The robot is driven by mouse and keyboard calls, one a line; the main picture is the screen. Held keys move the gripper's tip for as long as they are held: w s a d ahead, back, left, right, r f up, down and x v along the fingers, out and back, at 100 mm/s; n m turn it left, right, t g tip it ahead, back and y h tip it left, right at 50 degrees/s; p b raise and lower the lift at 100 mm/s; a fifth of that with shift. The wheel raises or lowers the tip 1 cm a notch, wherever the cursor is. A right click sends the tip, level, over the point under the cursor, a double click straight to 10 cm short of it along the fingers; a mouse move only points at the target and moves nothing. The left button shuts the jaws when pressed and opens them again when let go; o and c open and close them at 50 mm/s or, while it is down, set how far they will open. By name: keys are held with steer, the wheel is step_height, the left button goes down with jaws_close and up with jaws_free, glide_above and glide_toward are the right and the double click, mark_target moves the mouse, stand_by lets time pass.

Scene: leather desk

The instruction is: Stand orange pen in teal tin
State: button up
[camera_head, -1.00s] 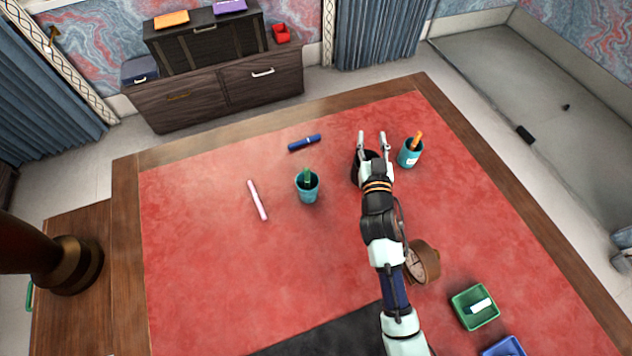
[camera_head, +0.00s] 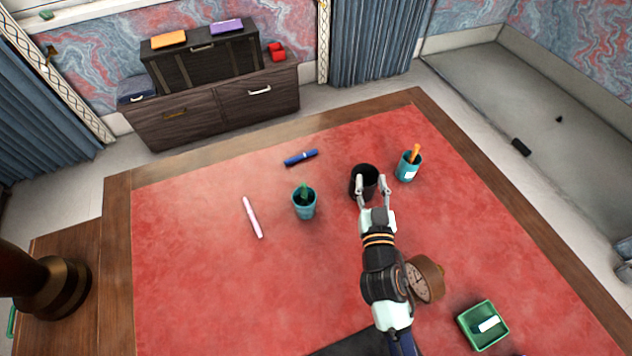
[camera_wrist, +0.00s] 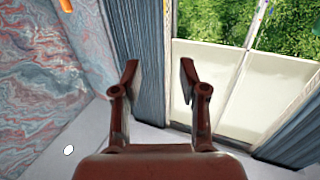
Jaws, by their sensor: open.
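The orange pen (camera_head: 415,152) stands in a teal tin (camera_head: 407,169) with a white label, at the back right of the red desk top. A second teal tin (camera_head: 304,206) stands left of the middle and holds something green (camera_head: 304,190). My gripper (camera_head: 373,181) is open and shows in front of a black cup (camera_head: 358,174), left of the orange pen. I cannot tell whether it touches the cup. In the wrist view the open fingers (camera_wrist: 160,78) have nothing between them, with only curtain and window beyond.
A blue pen (camera_head: 301,158) and a pale pink pen (camera_head: 252,217) lie on the desk at left. A round clock (camera_head: 426,280) stands close beside my arm. A green tray (camera_head: 483,325) sits at the front right. The left part of the desk top is largely clear.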

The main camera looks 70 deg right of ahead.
steer(key=w+a+r+n+t+y+b, duration=0.1)
steer(key=w+a+n+t+y+b, duration=0.1)
steer(key=w+a, duration=0.4)
steer(key=shift+w+r+t+y, duration=0.4)
steer(key=shift+w+t+y, duration=0.3)
steer(key=shift+w, duration=2.1)
steer(key=shift+a, duration=0.1)
